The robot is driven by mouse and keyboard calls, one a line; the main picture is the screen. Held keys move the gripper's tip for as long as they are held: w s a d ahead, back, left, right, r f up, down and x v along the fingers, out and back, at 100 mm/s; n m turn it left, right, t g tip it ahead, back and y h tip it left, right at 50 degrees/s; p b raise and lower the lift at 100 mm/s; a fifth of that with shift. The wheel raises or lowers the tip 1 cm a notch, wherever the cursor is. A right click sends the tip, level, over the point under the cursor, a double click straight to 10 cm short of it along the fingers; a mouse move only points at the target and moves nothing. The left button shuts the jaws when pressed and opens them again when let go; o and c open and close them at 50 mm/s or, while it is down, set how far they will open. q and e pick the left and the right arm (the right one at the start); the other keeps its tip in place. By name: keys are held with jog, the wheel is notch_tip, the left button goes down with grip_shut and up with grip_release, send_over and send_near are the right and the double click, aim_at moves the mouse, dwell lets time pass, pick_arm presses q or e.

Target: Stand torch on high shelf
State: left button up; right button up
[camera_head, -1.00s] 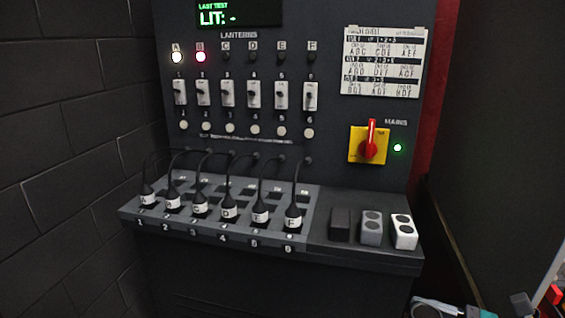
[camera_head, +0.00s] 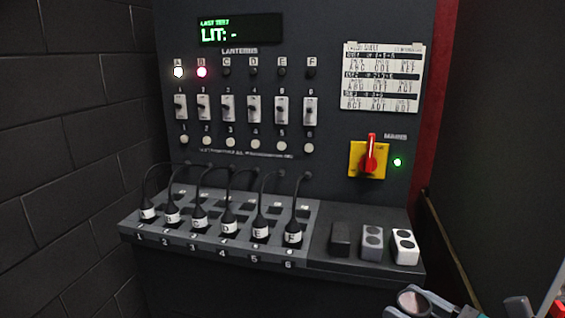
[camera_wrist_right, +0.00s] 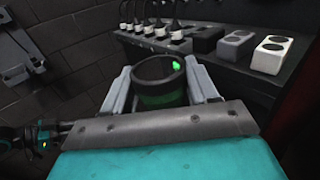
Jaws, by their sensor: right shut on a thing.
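My right gripper (camera_head: 430,302) is at the bottom right of the head view, in front of the console. In the right wrist view its grey fingers (camera_wrist_right: 160,92) are shut on a dark round cylinder, which looks to be the torch (camera_wrist_right: 155,101). The torch has an open-looking round top facing the camera and a green band lower down. Its top also shows in the head view (camera_head: 412,303); the rest is hidden there. A grey and teal part at the left of the wrist view may be my left gripper; its jaws are unclear. I cannot make out a high shelf.
A console (camera_head: 370,262) carries several labelled plugs on cables, and black, grey and white blocks (camera_head: 405,247) at its right. Above are switches, lamps A and B lit, a red and yellow mains switch (camera_head: 369,158) and a posted sheet (camera_head: 382,78). A brick wall stands left.

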jog(key=shift+w+d+m+t+h, duration=0.1)
jog(key=shift+d+m+t+h, duration=0.4)
jog(key=shift+m+t+h, duration=0.45)
jog(key=d+f+m+t+h, duration=0.2)
jog(key=d+f+m+h, duration=0.15)
jog(key=h, duration=0.25)
jog(key=a+h, duration=0.1)
jog(key=a+m+h, duration=0.2)
jog(key=a, duration=0.1)
jog(key=shift+s+r, duration=0.25)
jog(key=shift+r, duration=0.05)
jog(key=shift+a+r+h, duration=0.15)
jog(key=shift+a+h, duration=0.1)
jog(key=shift+a, duration=0.35)
